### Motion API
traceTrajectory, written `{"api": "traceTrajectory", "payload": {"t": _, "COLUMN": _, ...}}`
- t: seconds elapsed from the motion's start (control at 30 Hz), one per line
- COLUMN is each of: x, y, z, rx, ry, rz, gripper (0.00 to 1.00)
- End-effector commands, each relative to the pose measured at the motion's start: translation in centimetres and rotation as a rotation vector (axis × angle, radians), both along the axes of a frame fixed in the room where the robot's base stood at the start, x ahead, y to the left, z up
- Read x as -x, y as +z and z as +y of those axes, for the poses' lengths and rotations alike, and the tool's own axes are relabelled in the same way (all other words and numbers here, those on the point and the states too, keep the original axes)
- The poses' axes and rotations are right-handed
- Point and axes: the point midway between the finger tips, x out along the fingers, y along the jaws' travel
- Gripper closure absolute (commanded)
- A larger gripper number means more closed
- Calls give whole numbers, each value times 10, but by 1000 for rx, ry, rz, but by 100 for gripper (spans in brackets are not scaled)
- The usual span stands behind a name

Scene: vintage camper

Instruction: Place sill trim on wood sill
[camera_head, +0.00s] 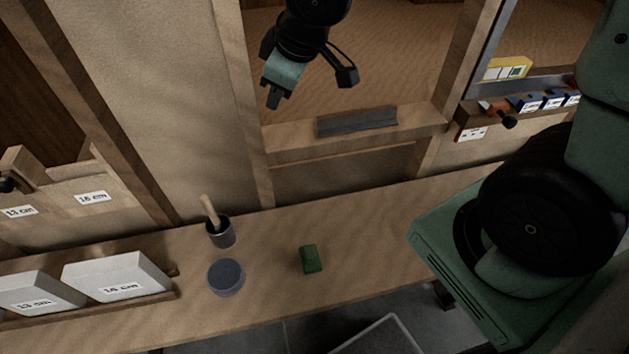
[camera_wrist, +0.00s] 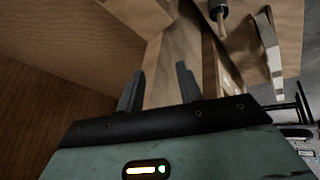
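The sill trim (camera_head: 357,121), a dark grey strip, lies lengthwise along the wood sill (camera_head: 285,133) below the window opening, towards the sill's right half. It appears to rest on the sill; exact contact at its back is hidden. My gripper (camera_head: 275,100) hangs above and left of the trim, apart from it, near the left window post. In the wrist view my gripper (camera_wrist: 158,88) has its two fingers spread with nothing between them. The trim cannot be made out in the wrist view.
A bench below carries a cup with a wooden handle (camera_head: 220,232), a round grey lid-like disc (camera_head: 226,277) and a green block (camera_head: 311,259). White labelled blocks (camera_head: 117,275) sit at left. A small shelf (camera_head: 470,112) with coloured items is right of the sill. Posts flank the opening.

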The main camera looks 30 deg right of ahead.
Motion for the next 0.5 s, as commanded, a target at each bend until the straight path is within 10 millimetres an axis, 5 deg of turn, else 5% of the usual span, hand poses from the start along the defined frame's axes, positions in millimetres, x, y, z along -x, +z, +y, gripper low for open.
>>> {"api": "traceTrajectory", "payload": {"t": 0.1, "x": 79, "y": -1, "z": 30, "rx": 22, "ry": -36, "rz": 167, "gripper": 64}}
{"api": "traceTrajectory", "payload": {"t": 0.23, "x": 153, "y": -2, "z": 47, "rx": 36, "ry": -57, "rz": 337, "gripper": 64}}
{"api": "traceTrajectory", "payload": {"t": 0.33, "x": 190, "y": -2, "z": 53, "rx": 40, "ry": -60, "rz": 428, "gripper": 64}}
{"api": "traceTrajectory", "payload": {"t": 0.5, "x": 213, "y": -1, "z": 56, "rx": 42, "ry": -62, "rz": 486, "gripper": 64}}
